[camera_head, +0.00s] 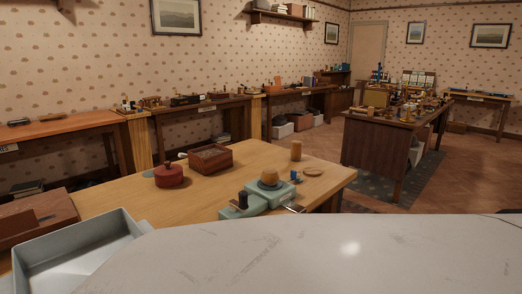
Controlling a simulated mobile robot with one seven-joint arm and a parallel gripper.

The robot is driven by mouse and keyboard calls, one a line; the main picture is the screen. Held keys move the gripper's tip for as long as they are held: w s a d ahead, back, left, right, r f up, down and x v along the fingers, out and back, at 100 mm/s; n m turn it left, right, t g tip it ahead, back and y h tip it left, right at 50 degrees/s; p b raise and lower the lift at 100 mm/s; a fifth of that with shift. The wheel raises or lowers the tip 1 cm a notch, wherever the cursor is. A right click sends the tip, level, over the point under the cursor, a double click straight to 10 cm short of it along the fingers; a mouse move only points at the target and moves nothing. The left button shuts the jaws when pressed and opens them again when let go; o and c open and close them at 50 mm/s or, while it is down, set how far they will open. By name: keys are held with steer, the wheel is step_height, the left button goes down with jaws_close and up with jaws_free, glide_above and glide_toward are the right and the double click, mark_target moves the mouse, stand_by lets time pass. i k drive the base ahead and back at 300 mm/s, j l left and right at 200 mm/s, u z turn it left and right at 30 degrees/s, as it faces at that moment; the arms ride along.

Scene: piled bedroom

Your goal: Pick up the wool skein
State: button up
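I cannot make out a wool skein for certain in the head view. A small rounded tan thing (269,178) sits on a pale green device (262,197) on the near wooden table (215,205). It is too small to tell whether it is wool. My gripper is not in view.
The near table also holds a dark red lidded pot (169,175), a brown box (210,158), a tan cylinder (296,150), a flat round disc (313,172) and a grey tray (75,250). A cluttered desk (378,146) stands behind right. Floor shows between them.

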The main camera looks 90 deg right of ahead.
mark_target(296, 147)
steer(key=z, duration=2.9)
steer(key=i+l, duration=0.3)
steer(key=i+l+z, duration=0.1)
steer(key=i+l, duration=0.15)
steer(key=i, duration=0.25)
steer(key=i+l+z, duration=0.1)
steer(key=i+l, duration=0.15)
steer(key=i, duration=0.15)
steer(key=i+j, duration=0.2)
steer(key=i, duration=0.3)
steer(key=i+j, duration=0.2)
steer(key=i, duration=0.25)
